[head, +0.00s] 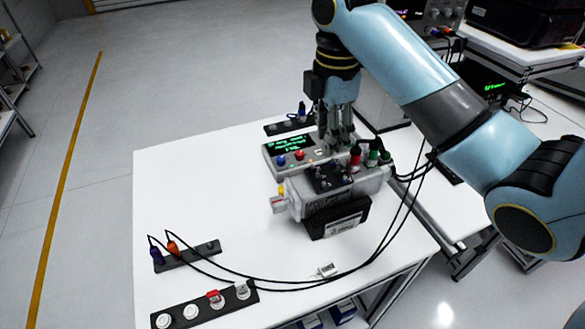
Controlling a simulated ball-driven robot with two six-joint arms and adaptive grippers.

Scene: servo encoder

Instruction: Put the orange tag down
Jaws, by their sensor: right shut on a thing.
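My right gripper (336,138) points down over the back right of the grey box with the green-lit display (291,146). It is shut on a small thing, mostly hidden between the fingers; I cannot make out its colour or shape. No orange tag shows clearly. An orange plug (173,247) on a black cable stands in a dark strip at the left of the white table (190,185). A small yellow-orange part (281,189) shows at the left end of the grey servo unit (335,190). My left gripper is out of view.
The servo unit sits on a black stand (338,222) in front of the display box. Red and green plugs (373,156) with cables rise at its right. A dark strip with round pads (205,304) lies at the front. The table's left part is clear.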

